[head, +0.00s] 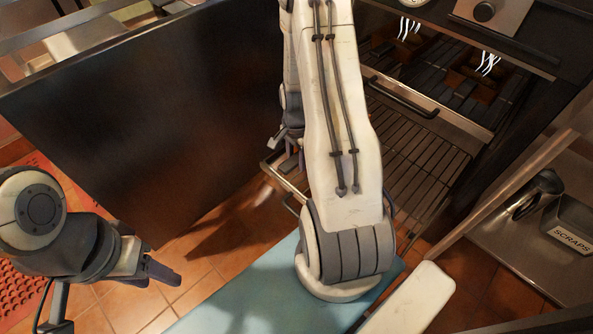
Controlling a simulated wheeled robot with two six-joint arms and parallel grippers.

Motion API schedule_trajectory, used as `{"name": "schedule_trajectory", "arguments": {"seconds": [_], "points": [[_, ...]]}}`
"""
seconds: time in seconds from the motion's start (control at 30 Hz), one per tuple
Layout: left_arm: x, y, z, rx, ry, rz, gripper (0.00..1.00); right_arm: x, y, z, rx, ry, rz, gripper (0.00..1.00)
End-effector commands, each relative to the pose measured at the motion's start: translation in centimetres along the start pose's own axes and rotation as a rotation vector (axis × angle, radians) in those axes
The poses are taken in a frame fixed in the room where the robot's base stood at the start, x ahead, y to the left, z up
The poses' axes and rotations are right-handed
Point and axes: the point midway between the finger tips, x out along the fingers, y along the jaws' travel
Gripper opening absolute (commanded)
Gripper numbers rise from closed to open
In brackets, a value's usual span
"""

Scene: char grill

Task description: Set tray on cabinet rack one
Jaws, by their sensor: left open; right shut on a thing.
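A wire rack (415,172) reaches forward out of the open cabinet. A metal front bar with a dark handle (402,98) crosses above it. A thin metal rim (283,182) shows left of my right arm; it may be the tray's edge, but the arm hides most of it. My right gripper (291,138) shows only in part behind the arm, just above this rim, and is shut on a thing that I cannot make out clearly. My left gripper (150,272) is open and empty at the lower left, over the tiled floor, well apart from the rack.
A large dark panel (150,110) stands upright at the left. A steel counter with a bin marked SCRAPS (572,240) is at the right. Tiled floor (205,262) is clear between the panel and the blue surface (230,300). Red matting (30,285) lies at the far left.

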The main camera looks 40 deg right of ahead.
Motion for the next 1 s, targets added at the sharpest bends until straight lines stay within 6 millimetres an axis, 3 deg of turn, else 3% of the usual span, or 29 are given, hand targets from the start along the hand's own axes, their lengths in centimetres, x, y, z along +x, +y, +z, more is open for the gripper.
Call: {"name": "schedule_trajectory", "arguments": {"seconds": [0.17,0.4,0.77,0.8,0.83,1.0], "points": [[0.6,0.0,0.0,0.0,0.0,0.0,0.5,1.0,-0.3,0.3,0.002,0.0,0.0,0.0],[2.5,-0.2,0.1,0.0,0.0,0.0,0.5,4.3,-0.2,0.1,0.004,0.0,0.0,0.0],[2.4,-0.2,0.1,0.0,0.0,0.0,0.5,4.5,-0.2,0.1,0.003,0.001,-0.001,0.0],[2.4,-0.2,0.1,0.0,0.0,0.0,0.5,4.5,-0.2,0.1,0.003,0.0,0.0,0.6],[2.3,-0.2,0.1,0.0,0.0,0.0,0.5,4.4,-0.2,0.1,0.003,0.0,0.0,0.71],[2.3,-0.2,0.1,0.0,0.0,0.0,0.5,4.4,-0.2,0.1,0.003,0.0,0.0,0.75]]}}
